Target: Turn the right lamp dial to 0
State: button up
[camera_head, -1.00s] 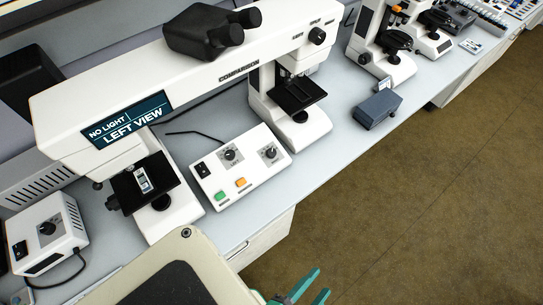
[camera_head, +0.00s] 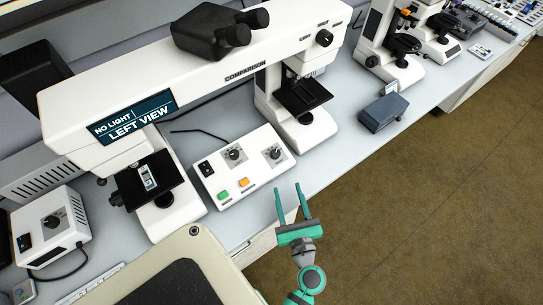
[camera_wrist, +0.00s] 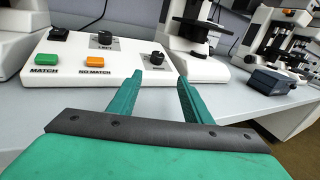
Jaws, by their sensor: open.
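The right lamp dial (camera_head: 275,153) is a black knob on the upper right of a white control box (camera_head: 250,184). It also shows in the wrist view (camera_wrist: 157,58), just beyond the fingertips. The setting its pointer marks is too small to read. The left dial (camera_head: 236,154) sits beside it. My gripper (camera_head: 288,188) is open and empty in front of the box, at the bench's front edge. In the wrist view its green fingers (camera_wrist: 160,77) point toward the right dial, apart from it.
A green MATCH button (camera_wrist: 45,60) and an orange NO MATCH button (camera_wrist: 94,62) sit on the box front. The comparison microscope (camera_head: 200,70) stands behind, its screen (camera_head: 130,118) reading NO LIGHT, LEFT VIEW. A grey-blue box (camera_head: 384,112) lies on the bench at right.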

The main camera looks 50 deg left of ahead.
aim_at(277, 158)
jog(key=a, duration=0.1)
jog(key=m, duration=0.1)
jog(key=w+a, duration=0.1)
jog(key=shift+w+a+r+g+y, duration=0.1)
jog(key=shift+a+r+g+y, duration=0.2)
jog(key=shift+y, duration=0.1)
jog(key=x, duration=1)
jog(key=shift+w+a, duration=0.1)
jog(key=shift+a, duration=0.15)
